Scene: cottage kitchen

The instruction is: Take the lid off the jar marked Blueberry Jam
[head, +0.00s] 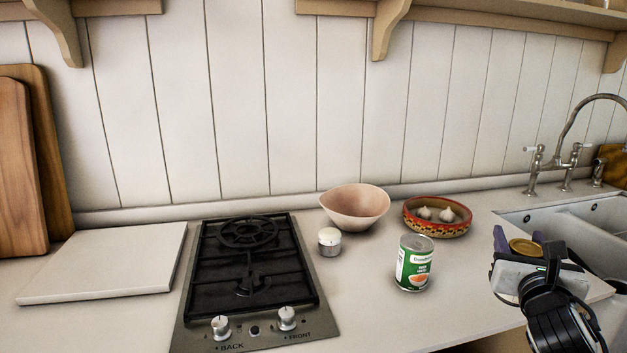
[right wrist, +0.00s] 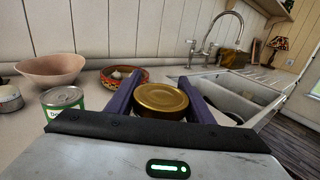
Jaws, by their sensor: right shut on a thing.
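A round gold lid (head: 525,248) is at the right of the head view, near the sink. It also shows in the right wrist view (right wrist: 161,98), flat and level between two purple fingers. My right gripper (head: 519,242) is shut on this lid, with one finger on each side. Whatever is under the lid is hidden behind the gripper body, so I cannot tell whether it sits on a jar or is apart from one. No Blueberry Jam label is readable. My left gripper is not in view.
A green-labelled can (head: 414,265) stands left of my right gripper. Behind it are a patterned bowl (head: 437,229) with garlic and a pink bowl (head: 354,208). The sink (head: 560,215) is at right.

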